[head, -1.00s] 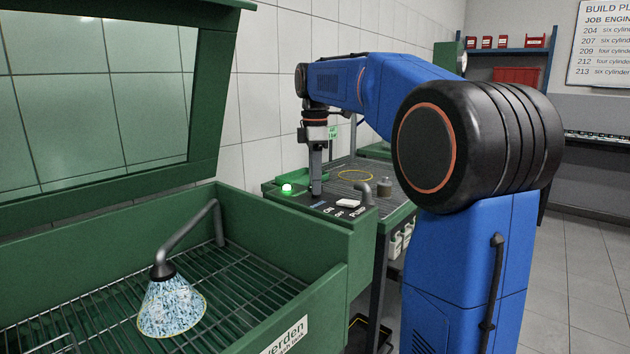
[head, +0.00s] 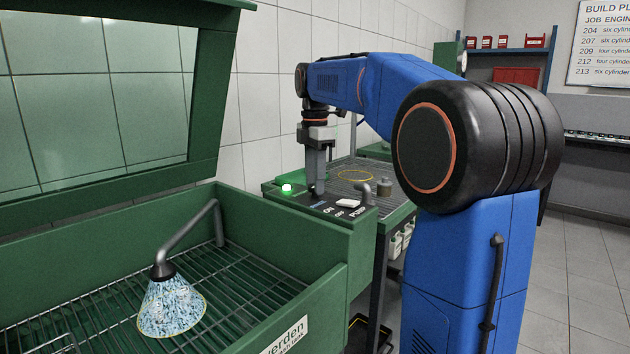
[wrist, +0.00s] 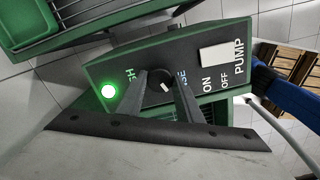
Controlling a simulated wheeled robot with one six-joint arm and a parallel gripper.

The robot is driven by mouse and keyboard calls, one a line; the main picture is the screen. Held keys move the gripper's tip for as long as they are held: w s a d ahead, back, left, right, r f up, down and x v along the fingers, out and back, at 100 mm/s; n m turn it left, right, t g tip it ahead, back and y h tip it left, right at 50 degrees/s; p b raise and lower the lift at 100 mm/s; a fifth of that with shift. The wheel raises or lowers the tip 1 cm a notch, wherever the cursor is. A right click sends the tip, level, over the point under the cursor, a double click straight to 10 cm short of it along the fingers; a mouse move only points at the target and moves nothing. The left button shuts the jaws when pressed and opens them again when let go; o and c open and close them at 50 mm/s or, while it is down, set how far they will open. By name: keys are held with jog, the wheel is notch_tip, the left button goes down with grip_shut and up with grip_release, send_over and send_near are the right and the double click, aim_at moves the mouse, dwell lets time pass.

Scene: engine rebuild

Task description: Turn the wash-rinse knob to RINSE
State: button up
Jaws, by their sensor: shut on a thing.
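The wash-rinse knob (wrist: 158,88) is a dark round knob with a short white mark, on the black control panel (wrist: 220,85) in the wrist view. My gripper (wrist: 163,80) is shut on the knob, one finger on each side. In the head view my gripper (head: 316,189) points straight down at the panel, and its fingers hide the knob.
A lit green lamp (head: 287,189) is left of the knob. A white pump switch (head: 348,203) marked ON and OFF is to its right. A nozzle (head: 163,270) sprays in the green wash basin (head: 335,285). A cart (head: 400,215) stands behind the panel.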

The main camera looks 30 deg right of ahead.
jog(key=o, duration=1)
jog(key=shift+o, duration=0.2)
notch_tip(320, 180, up, 17)
jog(key=shift+r, duration=0.2)
